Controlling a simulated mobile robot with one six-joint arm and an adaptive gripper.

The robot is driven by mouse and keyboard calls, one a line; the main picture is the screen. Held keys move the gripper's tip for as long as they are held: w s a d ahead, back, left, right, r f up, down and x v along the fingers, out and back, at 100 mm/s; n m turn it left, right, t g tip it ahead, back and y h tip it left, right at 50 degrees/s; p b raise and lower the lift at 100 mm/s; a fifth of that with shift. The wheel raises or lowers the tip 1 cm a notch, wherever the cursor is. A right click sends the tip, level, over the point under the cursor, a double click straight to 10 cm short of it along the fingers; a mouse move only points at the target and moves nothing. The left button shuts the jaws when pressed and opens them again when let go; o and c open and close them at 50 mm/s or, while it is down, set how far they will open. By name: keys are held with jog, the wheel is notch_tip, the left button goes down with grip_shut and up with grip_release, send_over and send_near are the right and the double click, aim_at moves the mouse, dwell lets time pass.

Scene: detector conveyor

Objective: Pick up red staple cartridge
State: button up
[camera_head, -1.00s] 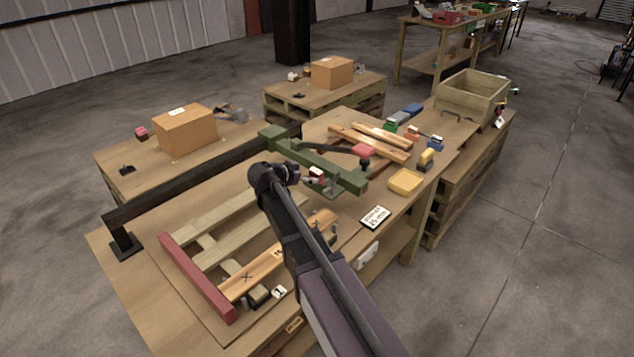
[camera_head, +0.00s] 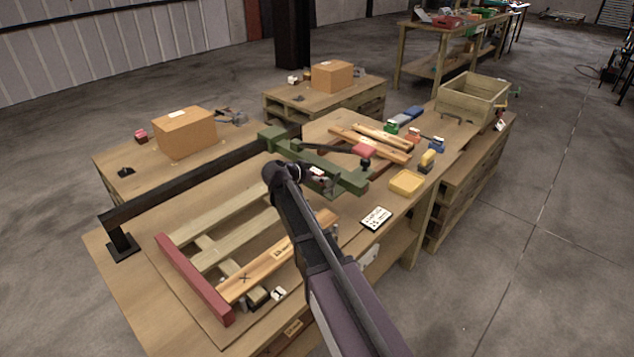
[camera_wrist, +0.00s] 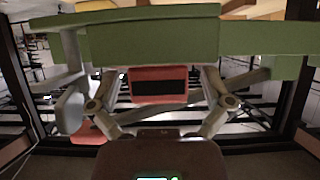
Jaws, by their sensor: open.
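In the wrist view a red block with a dark slot (camera_wrist: 159,85), which looks like the red staple cartridge, shows between the fingers of my gripper (camera_wrist: 158,78). The fingers are spread on either side of it, and I see no clear contact. A green beam (camera_wrist: 150,42) spans the picture behind them. In the head view my gripper (camera_head: 322,182) is beside the green clamp-like fixture (camera_head: 328,168) on the workbench (camera_head: 180,300). A small red and white piece (camera_head: 317,171) shows by the gripper, partly hidden; I cannot tell whether it is the same block.
A pink-red part (camera_head: 364,150) is near the green fixture. Wooden planks (camera_head: 370,140), small coloured blocks (camera_head: 413,134) and a yellow tray (camera_head: 407,182) lie to the right. A wooden crate (camera_head: 472,97) stands behind. A black rail (camera_head: 200,180) runs along the bench's back left.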

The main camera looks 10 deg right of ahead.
aim_at(316, 170)
dwell(0.5)
jog(key=c, duration=1.2)
jog(key=shift+r, duration=0.2)
notch_tip(316, 170, up, 10)
jog(key=p, duration=1)
jog(key=shift+f, duration=0.15)
